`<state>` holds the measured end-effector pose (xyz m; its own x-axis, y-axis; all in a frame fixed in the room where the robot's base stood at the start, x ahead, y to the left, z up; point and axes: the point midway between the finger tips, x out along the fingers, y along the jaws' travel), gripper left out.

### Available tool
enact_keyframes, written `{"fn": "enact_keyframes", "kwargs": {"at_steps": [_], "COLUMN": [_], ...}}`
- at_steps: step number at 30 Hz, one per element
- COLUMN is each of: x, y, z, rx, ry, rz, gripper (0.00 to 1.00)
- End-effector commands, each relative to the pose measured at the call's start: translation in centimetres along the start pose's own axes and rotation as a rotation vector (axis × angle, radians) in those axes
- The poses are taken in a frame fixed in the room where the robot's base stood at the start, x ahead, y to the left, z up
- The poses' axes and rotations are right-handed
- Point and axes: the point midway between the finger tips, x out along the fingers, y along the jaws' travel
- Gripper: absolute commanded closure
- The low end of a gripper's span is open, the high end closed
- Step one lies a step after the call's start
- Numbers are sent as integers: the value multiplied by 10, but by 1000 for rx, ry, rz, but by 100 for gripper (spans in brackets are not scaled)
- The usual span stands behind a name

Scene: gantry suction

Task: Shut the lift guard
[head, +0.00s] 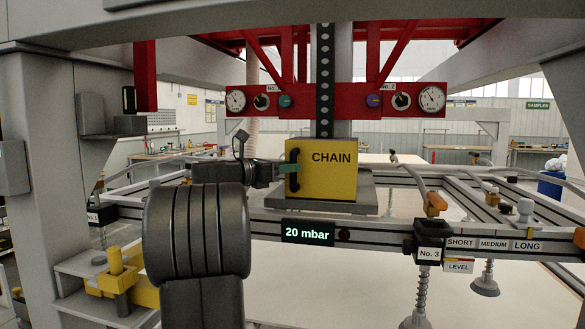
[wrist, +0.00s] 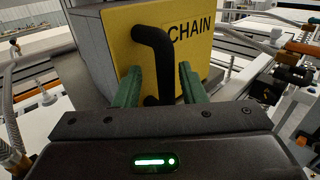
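The guard is a yellow cover marked CHAIN (head: 335,172), standing at the foot of the perforated column in the head view. It also shows in the wrist view (wrist: 190,55), with a grey side at its left. Its black bar handle (wrist: 155,62) is on the front face, near the left edge. My gripper (head: 288,169) is at the handle, and its green fingers (wrist: 158,75) stand one on each side of the bar. Narrow gaps appear between fingers and bar, so they look open around it. How far the guard is from shut cannot be told.
A rail with a 20 mbar display (head: 307,233) runs below the guard. A red panel with gauges (head: 335,100) hangs above. The No. 3 valve block (head: 429,248) and suction cups are at the right. A grey post (head: 50,150) stands at the left.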

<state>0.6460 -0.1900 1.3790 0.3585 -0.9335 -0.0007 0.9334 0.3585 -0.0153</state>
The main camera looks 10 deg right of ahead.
Motion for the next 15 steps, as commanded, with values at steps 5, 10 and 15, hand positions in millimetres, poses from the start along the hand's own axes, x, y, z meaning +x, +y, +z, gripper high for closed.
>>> {"fn": "enact_keyframes", "kwargs": {"at_steps": [5, 10, 15], "x": [-43, -81, -106], "y": [0, -1, -2], "z": [0, 0, 1], "rx": [2, 2, 3], "ry": [-1, -1, -1], "rz": [4, 3, 1], "gripper": [63, 63, 63]}}
